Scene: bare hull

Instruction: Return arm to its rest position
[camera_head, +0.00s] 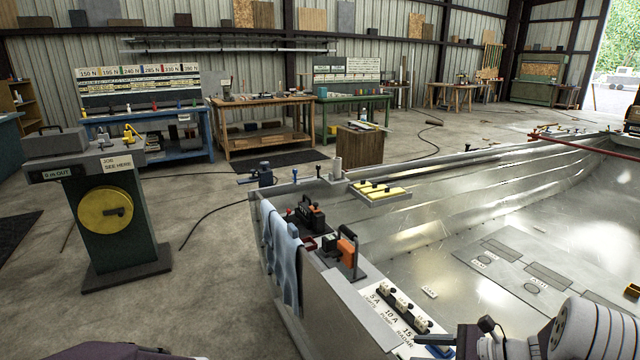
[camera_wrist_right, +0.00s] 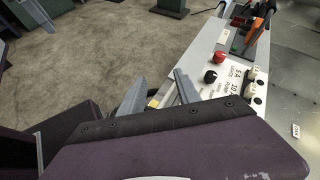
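My right gripper (camera_wrist_right: 158,76) shows in the right wrist view with its two grey fingers apart and nothing between them. The fingers point toward the fuse panel (camera_wrist_right: 219,92), which lies just beyond and to their right. In the head view parts of my right arm (camera_head: 590,330) fill the lower right corner, over the hull and close to the fuse panel (camera_head: 376,291). The right fingertips cannot be made out there. A dark purple part, likely of my left arm, shows at the bottom left edge; the left gripper's fingers are out of view.
A blue cloth (camera_head: 284,262) hangs over the hull edge. An orange-and-black tool (camera_head: 347,252) stands by the panel. A yellow-topped tray (camera_head: 380,191) sits on the rim. A green pedestal (camera_head: 118,225) stands left. The floor between pedestal and hull is mostly clear, with a cable.

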